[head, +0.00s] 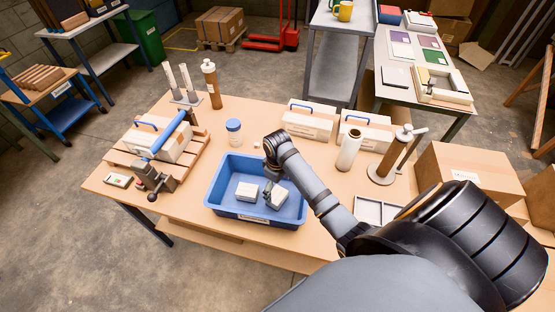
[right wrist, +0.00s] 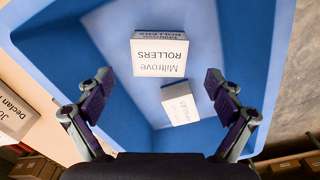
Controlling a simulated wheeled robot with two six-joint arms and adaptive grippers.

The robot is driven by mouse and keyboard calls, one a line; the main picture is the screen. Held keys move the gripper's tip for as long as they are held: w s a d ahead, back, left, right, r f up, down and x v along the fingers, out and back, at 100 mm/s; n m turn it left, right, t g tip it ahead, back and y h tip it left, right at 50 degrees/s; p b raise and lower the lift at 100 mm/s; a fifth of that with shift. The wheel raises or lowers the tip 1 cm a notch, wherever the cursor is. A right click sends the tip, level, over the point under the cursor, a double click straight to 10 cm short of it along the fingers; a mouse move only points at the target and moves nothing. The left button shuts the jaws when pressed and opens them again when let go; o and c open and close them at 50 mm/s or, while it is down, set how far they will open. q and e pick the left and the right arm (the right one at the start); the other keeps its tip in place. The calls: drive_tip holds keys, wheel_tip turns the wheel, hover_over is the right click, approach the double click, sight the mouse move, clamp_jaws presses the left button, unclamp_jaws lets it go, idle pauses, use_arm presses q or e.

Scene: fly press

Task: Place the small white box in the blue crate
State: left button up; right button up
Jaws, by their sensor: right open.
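The blue crate (head: 256,216) stands on the wooden table, and its blue floor and walls fill much of the right wrist view (right wrist: 110,28). Two small white boxes lie inside it. One white box (head: 246,191) is at the crate's left; the other white box (head: 279,199) is at its right, beside my gripper and partly covered by it. In the right wrist view one box (right wrist: 160,55) reads "Miltrove ROLLERS", and a smaller-looking one (right wrist: 181,104) sits askew. My right gripper (head: 270,192) reaches down into the crate, open, its fingers (right wrist: 159,82) apart and empty. My left gripper is out of view.
A lidded jar (head: 234,132) stands behind the crate. White cases (head: 308,121) with blue handles stand at the back. A press (head: 155,178) and pallet are at the left.

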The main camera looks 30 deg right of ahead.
sight(277, 195)
wheel_tip(277, 195, up, 5)
drive_tip(key=shift+r+b, duration=0.2)
drive_tip(key=shift+b, duration=0.1)
drive_tip(key=shift+f, duration=0.1)
